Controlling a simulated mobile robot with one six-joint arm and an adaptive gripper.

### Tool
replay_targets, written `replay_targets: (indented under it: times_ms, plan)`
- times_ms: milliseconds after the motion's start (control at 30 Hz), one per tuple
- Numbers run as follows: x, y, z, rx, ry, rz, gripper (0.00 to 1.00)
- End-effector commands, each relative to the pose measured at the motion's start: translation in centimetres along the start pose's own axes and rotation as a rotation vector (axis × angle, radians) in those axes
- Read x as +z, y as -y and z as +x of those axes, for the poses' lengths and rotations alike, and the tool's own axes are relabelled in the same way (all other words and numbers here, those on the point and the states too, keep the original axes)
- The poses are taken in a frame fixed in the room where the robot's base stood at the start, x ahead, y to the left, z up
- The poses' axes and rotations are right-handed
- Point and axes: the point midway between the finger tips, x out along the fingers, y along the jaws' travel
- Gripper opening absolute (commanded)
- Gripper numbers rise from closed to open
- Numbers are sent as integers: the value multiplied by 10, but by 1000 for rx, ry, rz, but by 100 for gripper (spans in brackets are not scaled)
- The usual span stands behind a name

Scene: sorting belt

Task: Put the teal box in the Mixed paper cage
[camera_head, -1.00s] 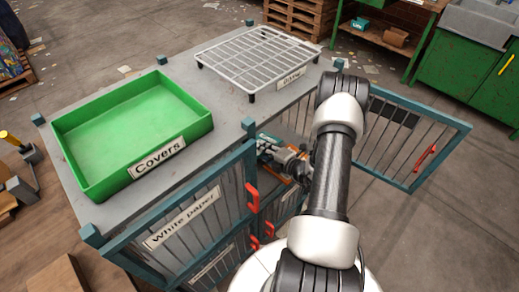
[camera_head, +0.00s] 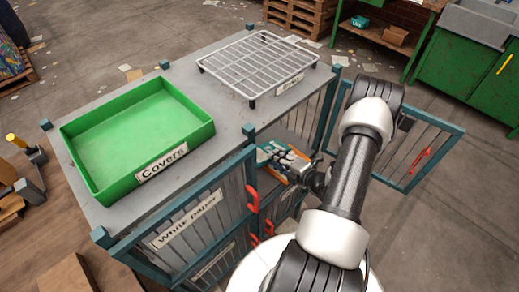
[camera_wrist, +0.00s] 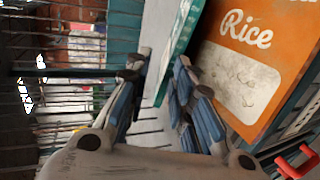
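The teal box (camera_head: 264,153) is inside the cage with the swung-out door, beside an orange box printed "Rice" (camera_head: 275,174). In the wrist view the teal box (camera_wrist: 178,45) shows as a teal edge and a pale side, leaning against the Rice box (camera_wrist: 255,60). My gripper (camera_head: 287,160) is at the cage's open front. The open cage's door (camera_head: 405,145) stands out to the right. I see no readable "Mixed paper" label.
The cage labelled "White paper" (camera_head: 187,219) is shut, to the left. A green tray labelled "Covers" (camera_head: 183,157) and a white wire rack (camera_head: 257,64) stand on the grey top. Red handles (camera_head: 252,198) stick out at the cage front.

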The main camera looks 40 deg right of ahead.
Motion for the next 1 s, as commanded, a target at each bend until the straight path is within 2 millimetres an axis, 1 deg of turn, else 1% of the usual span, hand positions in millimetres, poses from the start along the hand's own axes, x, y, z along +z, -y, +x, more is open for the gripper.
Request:
replay_targets:
  times_ms: [133,233,367,500,600,700,900,1000]
  plan:
    - [0,0,0,0,0,0,22]
    - [0,-6,-4,0,1,0,22]
    - [1,-23,-18,0,3,0,22]
    - [1,-45,-38,0,3,1,22]
    - [1,-57,-49,0,2,0,22]
    - [0,-59,-52,0,1,0,22]
    - [0,-56,-51,0,0,0,22]
    - [0,-59,-52,0,0,0,22]
